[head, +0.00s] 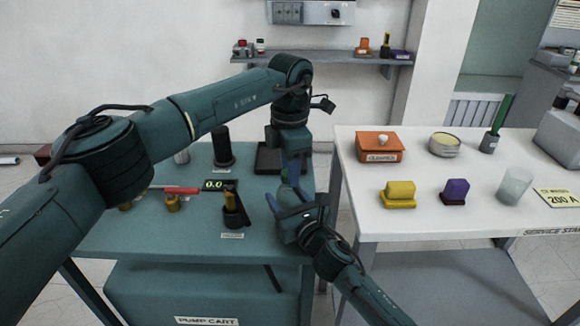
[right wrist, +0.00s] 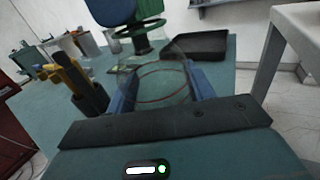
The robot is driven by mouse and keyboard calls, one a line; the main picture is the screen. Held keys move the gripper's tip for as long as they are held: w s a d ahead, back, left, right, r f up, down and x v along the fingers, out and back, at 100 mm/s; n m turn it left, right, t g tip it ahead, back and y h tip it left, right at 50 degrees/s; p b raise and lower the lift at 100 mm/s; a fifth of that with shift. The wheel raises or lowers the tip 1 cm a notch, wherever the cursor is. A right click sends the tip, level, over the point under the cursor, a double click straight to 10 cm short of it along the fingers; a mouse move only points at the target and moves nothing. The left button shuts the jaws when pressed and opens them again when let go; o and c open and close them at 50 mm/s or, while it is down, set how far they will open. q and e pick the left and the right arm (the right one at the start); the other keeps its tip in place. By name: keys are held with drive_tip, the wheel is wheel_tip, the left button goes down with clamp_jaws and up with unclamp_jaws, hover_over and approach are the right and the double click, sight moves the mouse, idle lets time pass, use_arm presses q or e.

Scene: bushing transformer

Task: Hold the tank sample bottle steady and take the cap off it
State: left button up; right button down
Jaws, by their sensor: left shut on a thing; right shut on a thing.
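The tank sample bottle (right wrist: 163,88) is a clear vessel with a thin dark red ring, seen between the two blue fingers of my right gripper (right wrist: 163,80) in the right wrist view. In the head view my right gripper (head: 292,200) is shut on the bottle from the front, over the right part of the teal cart, and mostly hides it. My left gripper (head: 292,172) comes down from above, its fingers pointing down, shut on a dark green cap-like ring (right wrist: 143,27). Whether this cap still touches the bottle neck cannot be told.
The teal cart (head: 130,237) also bears a black tray (head: 268,158), a dark holder with yellow-handled tools (head: 233,212), a small display (head: 215,185) and a black cylinder (head: 222,147). A white table (head: 440,215) with several small objects stands to the right, across a gap.

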use_arm(q)
drive_tip(key=n, duration=0.8)
drive_tip(key=shift+n, duration=0.4)
drive_tip(key=n, duration=1.2)
drive_tip(key=shift+n, duration=0.3)
drive_tip(key=n, duration=1.1)
drive_tip(key=shift+r, duration=0.25)
